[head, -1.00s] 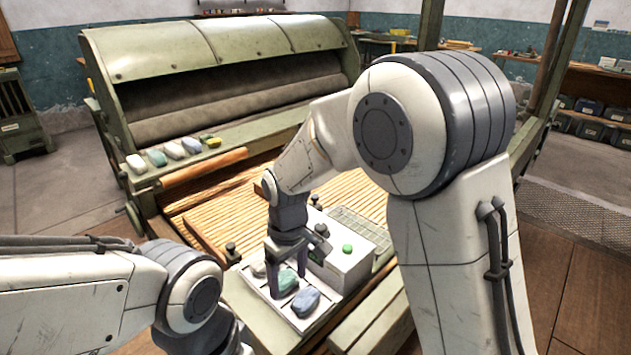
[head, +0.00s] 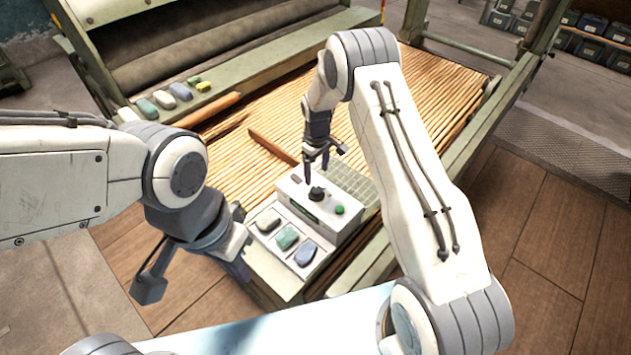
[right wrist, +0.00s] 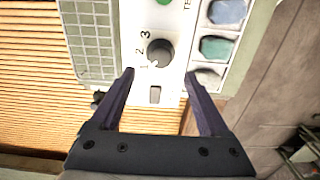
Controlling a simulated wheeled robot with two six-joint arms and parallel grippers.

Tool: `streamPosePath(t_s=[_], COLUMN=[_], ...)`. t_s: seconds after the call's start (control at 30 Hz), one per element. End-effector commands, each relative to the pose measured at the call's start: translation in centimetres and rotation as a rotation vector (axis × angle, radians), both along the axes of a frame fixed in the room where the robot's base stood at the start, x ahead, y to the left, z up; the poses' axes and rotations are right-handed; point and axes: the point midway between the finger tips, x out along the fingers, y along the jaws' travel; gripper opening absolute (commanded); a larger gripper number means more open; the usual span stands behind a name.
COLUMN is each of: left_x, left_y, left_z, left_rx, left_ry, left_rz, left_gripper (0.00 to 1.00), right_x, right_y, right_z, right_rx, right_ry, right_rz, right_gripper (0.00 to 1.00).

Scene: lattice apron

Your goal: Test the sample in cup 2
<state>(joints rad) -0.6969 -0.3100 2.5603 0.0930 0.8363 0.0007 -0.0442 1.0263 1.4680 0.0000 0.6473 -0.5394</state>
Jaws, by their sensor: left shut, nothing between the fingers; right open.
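A white test box (head: 325,220) has a dark dial (head: 317,194) and a green button (head: 339,210) on top. In the right wrist view the dial (right wrist: 160,52) has 1, 2 and 3 beside it; a pale mark on it appears near the 1. Three cups in a tray hold a grey stone (head: 268,220), a green stone (head: 287,238) in the middle and a blue stone (head: 305,253). No cup numbers are readable. My right gripper (head: 316,172) is open and empty above the box, the dial just beyond its fingertips. My left gripper (head: 238,268) is shut and empty, left of the tray.
A grid plate (head: 350,183) lies behind the box on the slatted bed (head: 390,110). Several coloured stones (head: 163,99) sit on the machine's ledge at the left. The slats behind the box are largely clear.

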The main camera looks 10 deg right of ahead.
Motion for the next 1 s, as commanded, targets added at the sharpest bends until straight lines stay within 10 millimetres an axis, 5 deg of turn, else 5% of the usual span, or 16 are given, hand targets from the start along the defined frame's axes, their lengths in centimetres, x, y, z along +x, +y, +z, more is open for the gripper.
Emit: streamPosePath(t_s=[0.4,0.8,1.0], left_x=[0.0,0.0,0.0], left_y=[0.0,0.0,0.0], left_z=[2.1,2.1,2.1], left_rx=[0.000,0.000,0.000], left_ry=[0.000,0.000,0.000], left_rz=[0.001,0.001,0.001], left_gripper=[0.00,0.00,0.00], right_x=[0.0,0.1,0.1], right_y=[0.3,0.3,0.2], right_z=[-6.7,-7.5,-7.5], right_rx=[0.001,0.001,0.001], right_ry=[0.001,-0.002,0.000], right_rz=[0.003,0.003,0.003], right_gripper=[0.79,0.79,0.03])
